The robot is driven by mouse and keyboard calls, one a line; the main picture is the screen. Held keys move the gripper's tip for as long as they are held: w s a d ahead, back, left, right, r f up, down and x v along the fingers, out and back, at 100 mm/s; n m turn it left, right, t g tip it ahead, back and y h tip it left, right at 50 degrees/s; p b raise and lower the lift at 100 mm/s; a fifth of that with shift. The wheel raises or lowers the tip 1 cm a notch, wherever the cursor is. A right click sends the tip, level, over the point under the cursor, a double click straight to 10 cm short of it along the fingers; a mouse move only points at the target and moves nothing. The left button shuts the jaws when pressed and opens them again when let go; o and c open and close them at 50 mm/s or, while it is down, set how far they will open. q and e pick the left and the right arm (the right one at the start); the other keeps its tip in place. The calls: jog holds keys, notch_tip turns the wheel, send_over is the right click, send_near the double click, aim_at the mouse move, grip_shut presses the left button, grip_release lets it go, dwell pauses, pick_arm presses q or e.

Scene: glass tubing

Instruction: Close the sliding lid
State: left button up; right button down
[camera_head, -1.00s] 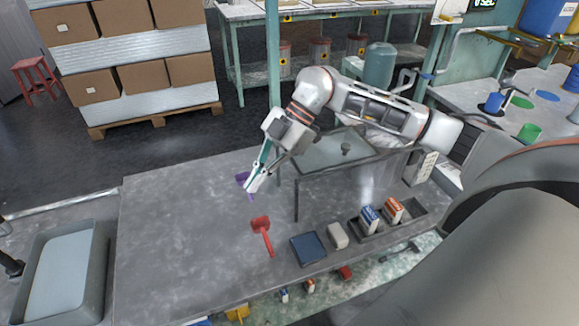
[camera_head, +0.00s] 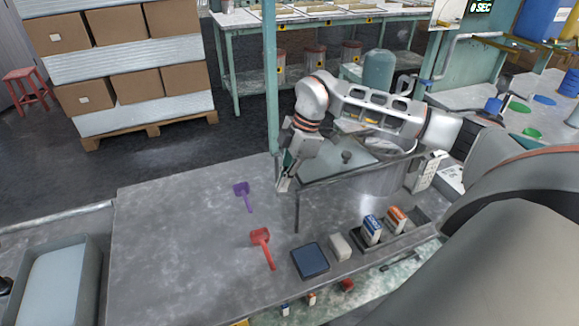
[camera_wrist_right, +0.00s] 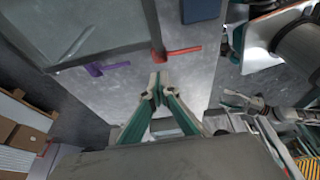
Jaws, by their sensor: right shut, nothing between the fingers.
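A glass panel in a grey metal frame (camera_head: 330,168), with a dark knob (camera_head: 346,157) on top, looks like the sliding lid. It spans the back right of the bench beside a round metal vessel (camera_head: 385,178), partly hidden by my right arm. My right gripper (camera_head: 283,187) is shut and empty, close to the frame's left end; I cannot tell whether they touch. In the right wrist view the closed fingertips (camera_wrist_right: 159,82) point over bare bench, with the framed glass (camera_wrist_right: 65,30) at upper left.
A purple scoop (camera_head: 243,193) and a red scoop (camera_head: 262,245) lie left of the frame. A blue box (camera_head: 310,260), a pale block (camera_head: 340,247) and a tray with small cartons (camera_head: 373,229) line the front. The bench's left side (camera_head: 165,245) is clear.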

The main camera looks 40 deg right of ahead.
aim_at(371, 163)
jog(key=d, duration=0.3)
jog(key=shift+s+d+f, duration=0.1)
jog(key=shift+s+d, duration=0.3)
jog(key=shift+s+d+p, duration=0.15)
jog(key=shift+d+p, duration=0.15)
jog(key=shift+d, duration=0.2)
jog(key=s+d+p, duration=0.1)
jog(key=d, duration=0.6)
jog(key=s+d+p, duration=0.1)
jog(key=s+d, duration=0.1)
jog(key=d, duration=0.6)
jog(key=s+d, duration=0.2)
jog(key=d, duration=0.6)
jog(key=shift+s+p, duration=0.25)
jog(key=shift+p, duration=0.15)
jog(key=shift+d, duration=0.2)
